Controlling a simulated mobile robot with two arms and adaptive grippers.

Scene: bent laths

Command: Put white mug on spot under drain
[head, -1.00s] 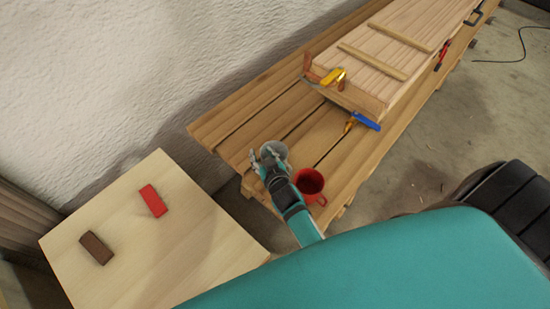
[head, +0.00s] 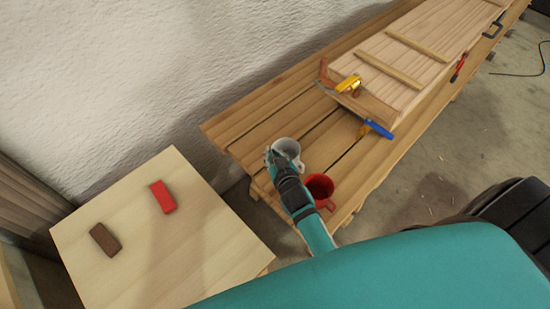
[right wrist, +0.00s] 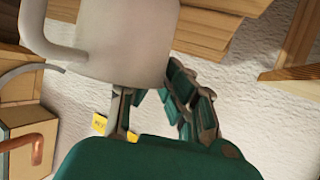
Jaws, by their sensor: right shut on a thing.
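The white mug (head: 287,150) is in my right gripper (head: 274,158), over the near-left end of the wooden bench. Its open top shows in the head view. In the right wrist view the mug (right wrist: 125,45) fills the upper part, with its handle at the left, and the teal fingers (right wrist: 160,95) are shut against it. At the near end of the wooden box, a copper-coloured pipe (head: 323,72) sits beside a yellow fitting (head: 349,84). I cannot make out a marked spot under it. My left gripper is out of view.
A red mug (head: 320,187) stands on the bench (head: 240,127) close to my right forearm. A blue-handled tool (head: 377,129) lies by the wooden box (head: 415,60). A small table (head: 150,245) holds a red block (head: 162,197) and a brown block (head: 104,240).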

